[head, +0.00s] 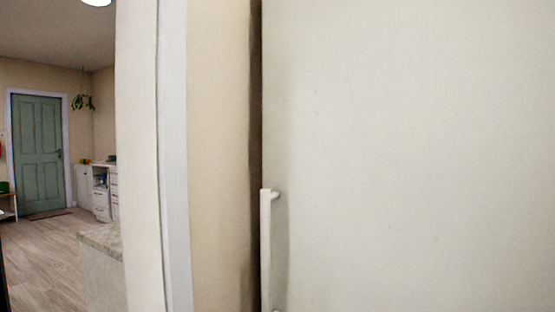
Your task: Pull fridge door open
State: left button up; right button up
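The fridge door (420,150) is a large off-white panel that fills the right half of the head view. Its vertical light-coloured handle (265,245) is at the door's left edge, low in the picture, with its upper mount showing. The lower part of the handle runs to the bottom edge of the picture. The door looks shut, with a dark narrow gap along its left edge. Neither of my grippers shows in this view.
A beige wall (220,150) and white trim (172,150) stand directly left of the fridge. A counter (104,265) juts out further left. Beyond is open wooden floor (45,260), white drawers (101,200) and a green door (38,150).

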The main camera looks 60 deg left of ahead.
aim_at(408, 146)
jog(key=u, duration=1.35)
